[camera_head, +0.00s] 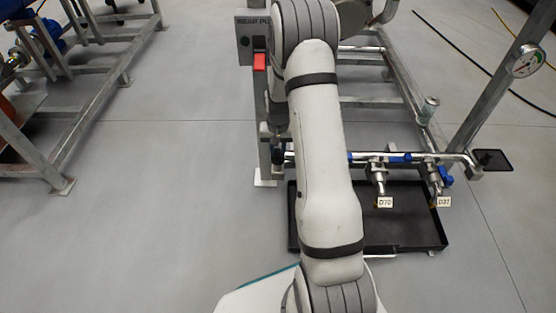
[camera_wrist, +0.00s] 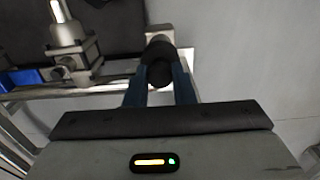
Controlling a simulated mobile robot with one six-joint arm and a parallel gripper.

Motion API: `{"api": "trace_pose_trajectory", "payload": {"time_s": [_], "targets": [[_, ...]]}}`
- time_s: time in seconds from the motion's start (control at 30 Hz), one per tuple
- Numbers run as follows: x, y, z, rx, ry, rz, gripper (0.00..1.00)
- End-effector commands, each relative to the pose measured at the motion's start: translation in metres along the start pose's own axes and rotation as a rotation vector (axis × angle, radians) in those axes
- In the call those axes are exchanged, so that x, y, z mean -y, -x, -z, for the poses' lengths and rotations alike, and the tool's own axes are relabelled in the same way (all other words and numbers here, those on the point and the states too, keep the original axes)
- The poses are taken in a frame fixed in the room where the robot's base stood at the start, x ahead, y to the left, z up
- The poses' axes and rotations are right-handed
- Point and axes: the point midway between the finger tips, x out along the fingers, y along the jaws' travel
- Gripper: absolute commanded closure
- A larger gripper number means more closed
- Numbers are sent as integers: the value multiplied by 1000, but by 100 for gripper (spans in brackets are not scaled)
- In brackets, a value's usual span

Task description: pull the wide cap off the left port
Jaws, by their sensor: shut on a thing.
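In the wrist view, the two blue fingers of my gripper (camera_wrist: 160,88) stand on either side of a round black cap (camera_wrist: 160,72). The gripper is shut on this cap. The cap sits against a pale metal fitting (camera_wrist: 159,34), which is the port end at the side of the pipe. I cannot tell whether cap and fitting touch or have a gap. In the head view, my arm hides most of this spot.
The horizontal pipe (camera_head: 400,157) carries valves with tags D70 (camera_head: 384,202) and D31 (camera_head: 443,202). A black drip tray (camera_head: 405,247) lies below on the floor. A gauge (camera_head: 525,62) is at right.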

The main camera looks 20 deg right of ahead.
Motion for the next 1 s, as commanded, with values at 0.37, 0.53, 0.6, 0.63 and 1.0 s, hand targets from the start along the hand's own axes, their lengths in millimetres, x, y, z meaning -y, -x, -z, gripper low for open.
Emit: {"api": "trace_pose_trajectory", "payload": {"time_s": [0.37, 0.53, 0.6, 0.63, 1.0], "targets": [[0, 25, 0, 0, 0, 0, 94], [0, 35, 0, 0, 0, 0, 94], [0, 37, 0, 0, 0, 0, 94], [0, 37, 0, 0, 0, 0, 94], [6, 44, -2, -2, 21, 0, 94]]}}
